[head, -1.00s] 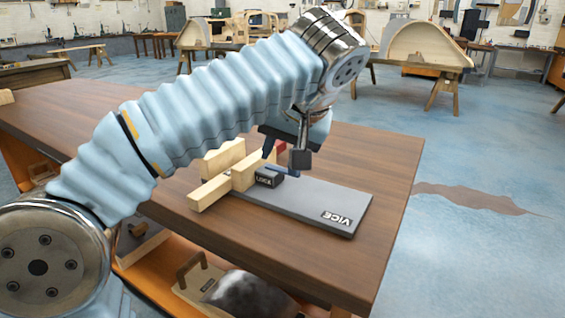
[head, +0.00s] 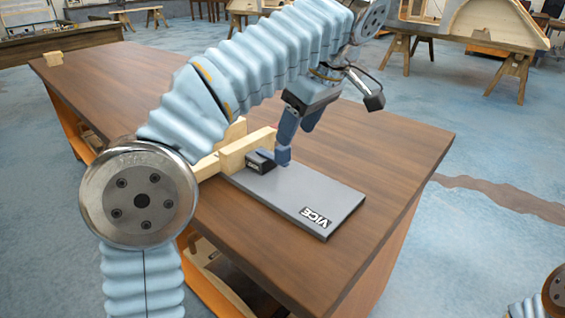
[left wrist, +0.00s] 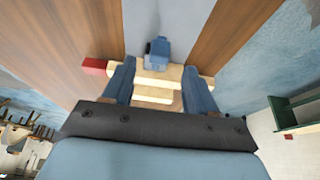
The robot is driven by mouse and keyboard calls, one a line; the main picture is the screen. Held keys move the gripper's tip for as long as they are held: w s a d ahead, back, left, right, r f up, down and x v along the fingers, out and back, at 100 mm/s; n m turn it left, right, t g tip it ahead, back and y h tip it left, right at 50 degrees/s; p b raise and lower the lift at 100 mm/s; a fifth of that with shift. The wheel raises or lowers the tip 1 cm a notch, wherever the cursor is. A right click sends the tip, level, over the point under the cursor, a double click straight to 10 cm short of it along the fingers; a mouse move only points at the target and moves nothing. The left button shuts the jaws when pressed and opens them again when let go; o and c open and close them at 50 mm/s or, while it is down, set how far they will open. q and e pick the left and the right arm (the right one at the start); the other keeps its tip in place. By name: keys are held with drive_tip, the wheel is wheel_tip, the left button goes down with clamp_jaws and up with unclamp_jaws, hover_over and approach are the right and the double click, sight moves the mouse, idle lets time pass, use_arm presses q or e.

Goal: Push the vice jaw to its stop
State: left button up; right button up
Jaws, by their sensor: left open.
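The vice has a grey base plate (head: 290,196) with a VICE label, lying on the wooden bench top. The small dark vice jaw (head: 260,161) sits at the plate's far-left end, close to pale wooden bars (head: 247,149). My left gripper (head: 296,143) is open over the plate, with one blue fingertip low beside the jaw; I cannot tell whether it touches. In the left wrist view, the two blue fingers (left wrist: 159,68) are spread apart. A blue-looking block (left wrist: 157,53), apparently the jaw, and wooden bars show between and beyond them. My right gripper is out of view.
The bench top (head: 390,150) is clear to the right of the plate. A small wooden block (head: 53,59) lies at its far-left corner. A red-ended piece (left wrist: 95,66) lies beside the bars. Wooden frames on trestles (head: 470,30) stand behind.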

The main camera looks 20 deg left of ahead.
sight(282, 160)
use_arm(q)
drive_tip(key=b+x, duration=0.2)
drive_tip(key=x, duration=0.8)
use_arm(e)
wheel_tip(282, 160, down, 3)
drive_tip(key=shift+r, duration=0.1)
use_arm(q)
clamp_jaws()
